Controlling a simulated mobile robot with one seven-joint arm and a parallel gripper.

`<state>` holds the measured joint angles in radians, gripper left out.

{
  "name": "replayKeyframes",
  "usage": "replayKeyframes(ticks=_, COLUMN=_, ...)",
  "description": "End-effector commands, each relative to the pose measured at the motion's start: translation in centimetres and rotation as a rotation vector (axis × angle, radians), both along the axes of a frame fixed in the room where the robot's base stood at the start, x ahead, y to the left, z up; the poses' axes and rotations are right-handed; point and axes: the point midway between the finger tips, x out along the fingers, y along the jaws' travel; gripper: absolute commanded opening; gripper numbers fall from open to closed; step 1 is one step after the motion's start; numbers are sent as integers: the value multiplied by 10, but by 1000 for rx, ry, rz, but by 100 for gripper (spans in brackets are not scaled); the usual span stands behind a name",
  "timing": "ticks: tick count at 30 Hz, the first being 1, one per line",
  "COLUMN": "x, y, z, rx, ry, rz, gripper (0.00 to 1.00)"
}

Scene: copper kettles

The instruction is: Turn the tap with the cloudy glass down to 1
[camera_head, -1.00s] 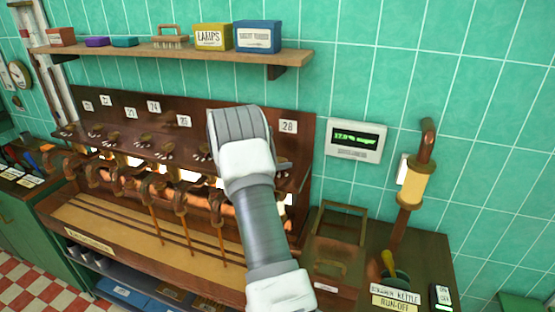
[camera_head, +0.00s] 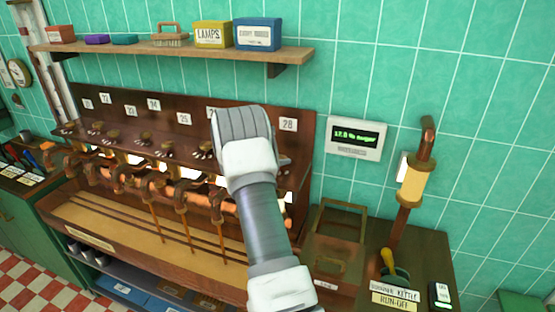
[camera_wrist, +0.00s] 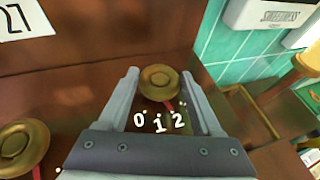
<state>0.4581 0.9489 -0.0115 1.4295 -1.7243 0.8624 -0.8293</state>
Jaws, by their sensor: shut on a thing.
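In the wrist view a round brass tap knob (camera_wrist: 160,80) sits between the two fingers of my gripper (camera_wrist: 160,73), and the gripper is shut on it. White marks 0, 1 and 2 (camera_wrist: 158,124) show below the knob. The knob's red pointer (camera_wrist: 170,105) points down and right, between 1 and 2, nearer 2. In the head view my arm hides this knob and my fingertips. Several glowing glasses (camera_head: 215,180) sit along the copper taps on the wooden board (camera_head: 305,150). I cannot tell which glass is cloudy.
A second brass knob (camera_wrist: 22,148) is left of my gripper, near the number plate 27 (camera_wrist: 20,20). A wall display (camera_head: 357,140) reads a sugar percentage. A shelf (camera_head: 180,54) with boxes runs above the board. A copper pipe (camera_head: 411,185) stands at the right.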

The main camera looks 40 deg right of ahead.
Motion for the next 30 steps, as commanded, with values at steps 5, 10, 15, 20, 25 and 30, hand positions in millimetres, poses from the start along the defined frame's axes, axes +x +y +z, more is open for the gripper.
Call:
replayKeyframes(ticks=5, x=1, y=0, z=1, rx=-1, ry=-2, rz=-21, gripper=11)
replayKeyframes(ticks=10, x=3, y=1, z=0, rx=-1, ry=-2, rz=-81, gripper=11)
replayKeyframes(ticks=15, x=5, y=1, z=0, rx=-2, ry=-2, rz=-175, gripper=11)
replayKeyframes(ticks=20, x=6, y=0, z=-1, rx=-2, ry=-2, rz=-267, gripper=11)
replayKeyframes(ticks=25, x=7, y=0, z=-1, rx=-1, ry=-3, rz=-346, gripper=11)
replayKeyframes(ticks=30, x=7, y=0, z=-2, rx=-1, ry=-1, rz=-412, gripper=11)
